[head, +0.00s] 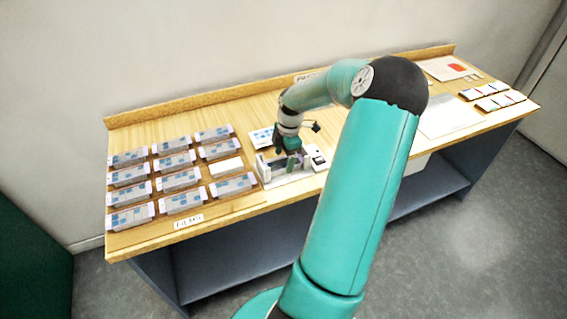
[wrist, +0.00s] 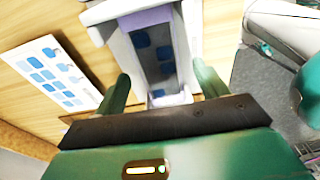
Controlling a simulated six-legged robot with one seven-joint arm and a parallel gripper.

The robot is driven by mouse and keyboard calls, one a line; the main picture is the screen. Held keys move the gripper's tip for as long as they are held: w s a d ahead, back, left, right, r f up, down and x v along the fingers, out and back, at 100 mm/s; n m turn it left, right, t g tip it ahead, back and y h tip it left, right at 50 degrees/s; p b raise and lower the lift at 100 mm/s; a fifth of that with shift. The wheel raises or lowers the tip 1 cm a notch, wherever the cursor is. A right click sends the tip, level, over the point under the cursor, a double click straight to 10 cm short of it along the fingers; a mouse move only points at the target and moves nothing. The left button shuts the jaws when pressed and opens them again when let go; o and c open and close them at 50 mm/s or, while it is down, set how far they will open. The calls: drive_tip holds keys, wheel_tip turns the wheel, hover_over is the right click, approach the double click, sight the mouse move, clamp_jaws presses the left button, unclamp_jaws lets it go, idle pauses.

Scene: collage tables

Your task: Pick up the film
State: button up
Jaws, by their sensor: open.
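A dark grey strip with blue squares, which looks like the film (wrist: 155,58), lies in a pale frame (wrist: 118,12) in the wrist view. The frame appears to be part of the white device (head: 300,176) at the table's middle. My gripper (wrist: 162,80) is open, with one green finger to each side of the strip's near end. I cannot tell whether the fingers touch it. In the head view my gripper (head: 289,160) is low over the device and hides part of it.
Several clear packs with blue squares (head: 180,180) stand in rows on the wooden table (head: 240,213) at left, behind a label (head: 188,222). A blue-squared card (wrist: 55,72) lies left of the frame. Small coloured packs (head: 490,96) lie at far right.

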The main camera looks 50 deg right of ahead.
drive_tip(key=c, duration=1)
drive_tip(key=shift+c, duration=0.2)
